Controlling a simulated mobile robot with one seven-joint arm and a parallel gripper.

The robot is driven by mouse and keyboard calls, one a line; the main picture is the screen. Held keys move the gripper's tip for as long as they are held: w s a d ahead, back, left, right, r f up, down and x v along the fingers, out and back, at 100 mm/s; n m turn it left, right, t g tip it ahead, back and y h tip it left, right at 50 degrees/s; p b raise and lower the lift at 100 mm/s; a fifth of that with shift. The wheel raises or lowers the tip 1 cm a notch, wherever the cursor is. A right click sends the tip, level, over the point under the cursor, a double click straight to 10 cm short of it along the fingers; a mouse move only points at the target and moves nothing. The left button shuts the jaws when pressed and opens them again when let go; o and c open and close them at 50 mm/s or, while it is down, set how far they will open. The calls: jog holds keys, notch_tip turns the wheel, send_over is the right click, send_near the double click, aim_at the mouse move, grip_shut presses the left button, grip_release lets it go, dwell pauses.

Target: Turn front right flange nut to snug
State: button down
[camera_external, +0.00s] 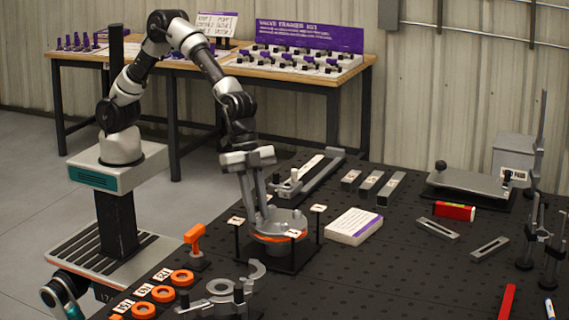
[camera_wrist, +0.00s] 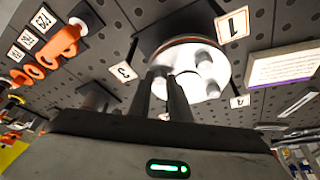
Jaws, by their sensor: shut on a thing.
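The round grey flange (camera_external: 292,217) sits on a black stand with an orange ring (camera_external: 272,238) under it. In the wrist view the flange (camera_wrist: 207,62) is a bright disc with several raised round nuts or studs. My gripper (camera_external: 262,214) reaches down onto the flange's left part in the external view. In the wrist view its two dark fingers (camera_wrist: 164,78) stand at the disc's edge, close together. They are shut on a flange nut, which the fingers hide; I cannot tell which nut it is.
Number cards, such as card 1 (camera_wrist: 232,25) and card 3 (camera_wrist: 124,72), stand around the flange on posts. A white box (camera_external: 353,226) lies right of it. An orange-handled tool (camera_external: 194,238) and several orange rings (camera_external: 163,293) are left. The perforated black bench (camera_external: 400,265) has free room at right.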

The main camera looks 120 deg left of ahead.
jog(key=shift+w+a+r+m+g+h+p, duration=0.1)
jog(key=shift+m+g+h+p, duration=0.15)
jog(key=shift+m, duration=0.75)
jog(key=shift+w+a+m+g+h+p, duration=0.1)
jog(key=shift+m+g+h+p, duration=0.15)
jog(key=shift+m, duration=0.75)
jog(key=c, duration=1.6)
grip_release()
jog(key=shift+c, duration=0.2)
